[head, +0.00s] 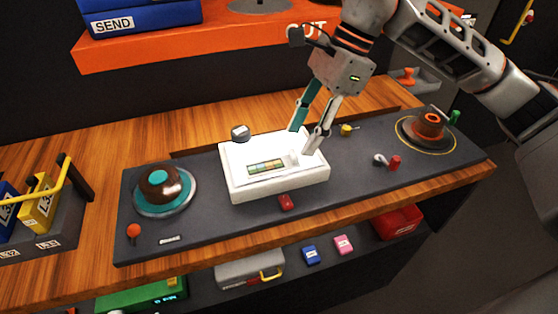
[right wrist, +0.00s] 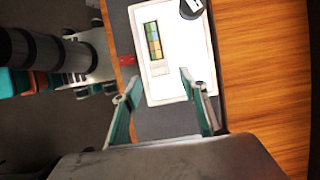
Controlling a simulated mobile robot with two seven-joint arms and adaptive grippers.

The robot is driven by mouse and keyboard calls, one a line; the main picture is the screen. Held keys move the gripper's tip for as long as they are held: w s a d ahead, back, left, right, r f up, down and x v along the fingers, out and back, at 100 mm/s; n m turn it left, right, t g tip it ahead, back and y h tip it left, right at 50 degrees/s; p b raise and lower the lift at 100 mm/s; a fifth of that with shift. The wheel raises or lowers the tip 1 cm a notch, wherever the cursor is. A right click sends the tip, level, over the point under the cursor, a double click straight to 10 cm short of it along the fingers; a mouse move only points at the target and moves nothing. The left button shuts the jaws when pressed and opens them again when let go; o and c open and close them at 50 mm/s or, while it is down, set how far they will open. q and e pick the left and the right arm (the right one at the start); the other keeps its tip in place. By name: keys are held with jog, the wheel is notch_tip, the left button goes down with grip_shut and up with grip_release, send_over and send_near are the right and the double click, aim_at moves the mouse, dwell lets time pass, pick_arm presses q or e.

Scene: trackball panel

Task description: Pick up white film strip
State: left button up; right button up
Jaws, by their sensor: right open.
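A film strip with small coloured frames (head: 266,166) lies on top of a white box (head: 280,188) in the middle of the dark panel. In the right wrist view the strip (right wrist: 153,42) lies lengthwise on the white box (right wrist: 182,62), ahead of the fingers. My right gripper (head: 301,140) is open and empty, above the right end of the box, beside the strip and apart from it. In the right wrist view its two teal fingers (right wrist: 159,79) stand wide apart over the near end of the box. My left gripper is not in view.
A brown trackball (head: 160,184) sits at the panel's left and an orange-topped knob (head: 430,124) at its right. A red button (head: 286,201) sits in front. An orange shelf (head: 200,47) overhangs behind.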

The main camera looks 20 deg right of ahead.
aim_at(294, 153)
jog(key=x, duration=0.4)
jog(key=shift+c, duration=0.4)
jog(key=c, duration=0.9)
